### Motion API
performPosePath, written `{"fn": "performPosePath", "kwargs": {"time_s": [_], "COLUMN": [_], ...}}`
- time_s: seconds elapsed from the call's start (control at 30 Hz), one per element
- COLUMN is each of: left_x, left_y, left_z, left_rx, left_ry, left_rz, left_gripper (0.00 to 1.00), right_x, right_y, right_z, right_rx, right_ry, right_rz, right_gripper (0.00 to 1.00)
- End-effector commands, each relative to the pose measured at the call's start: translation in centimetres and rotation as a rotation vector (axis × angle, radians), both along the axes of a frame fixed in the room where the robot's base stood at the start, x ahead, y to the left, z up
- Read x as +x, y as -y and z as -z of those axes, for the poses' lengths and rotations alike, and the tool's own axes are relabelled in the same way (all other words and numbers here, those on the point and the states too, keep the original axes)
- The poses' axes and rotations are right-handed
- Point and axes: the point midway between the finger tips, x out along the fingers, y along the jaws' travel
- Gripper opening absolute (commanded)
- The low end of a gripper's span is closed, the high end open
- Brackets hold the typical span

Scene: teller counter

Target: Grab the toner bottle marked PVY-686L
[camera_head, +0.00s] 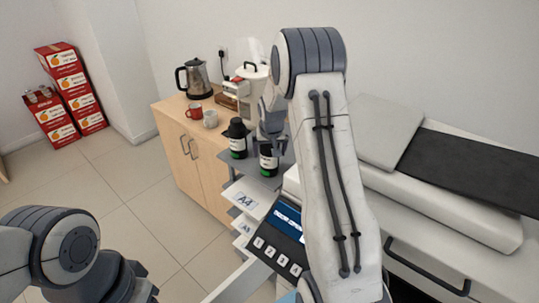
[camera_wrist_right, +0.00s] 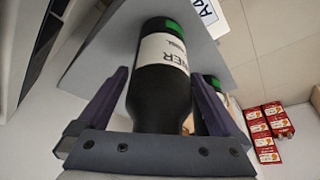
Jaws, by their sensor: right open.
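Two black toner bottles with white labels and green bands stand on a grey shelf (camera_head: 227,169) of the copier. The nearer bottle (camera_head: 268,160) is just below my right gripper (camera_head: 268,135). In the right wrist view this bottle (camera_wrist_right: 160,95) lies between the two spread fingers of my right gripper (camera_wrist_right: 160,88), which is open. Its label shows the letters "NER"; the code cannot be read. The other bottle (camera_head: 237,140) stands to the left in the head view and is partly hidden behind a finger in the wrist view. My left arm shows at lower left, its gripper out of sight.
A wooden cabinet (camera_head: 193,150) behind holds a kettle (camera_head: 195,79), a red mug (camera_head: 194,111), a white mug (camera_head: 210,119) and a coffee maker. The copier panel (camera_head: 284,220) and paper trays (camera_head: 243,200) are in front. Red boxes (camera_head: 76,88) stand at far left; the floor between is clear.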

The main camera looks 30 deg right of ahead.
Motion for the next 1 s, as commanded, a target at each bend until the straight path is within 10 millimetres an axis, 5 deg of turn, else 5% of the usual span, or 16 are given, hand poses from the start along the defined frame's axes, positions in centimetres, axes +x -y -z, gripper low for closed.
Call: {"fn": "performPosePath", "kwargs": {"time_s": [0.17,0.4,0.73,1.0], "left_x": [0.0,0.0,0.0,0.0], "left_y": [0.0,0.0,0.0,0.0], "left_z": [0.0,0.0,0.3,1.3], "left_rx": [0.0,0.0,0.0,0.0], "left_ry": [0.0,0.0,0.0,0.0], "left_rz": [0.0,0.0,0.0,0.0], "left_gripper": [0.5,0.5,0.5,0.5], "right_x": [0.0,0.0,0.1,0.1], "right_y": [0.0,0.0,0.1,0.1], "right_z": [0.0,0.0,-1.0,-6.1], "right_rx": [0.0,0.0,-0.003,-0.003], "right_ry": [0.0,0.0,0.006,0.009], "right_rz": [0.0,0.0,0.0,0.0], "right_gripper": [0.96,0.04,0.03,0.03]}}
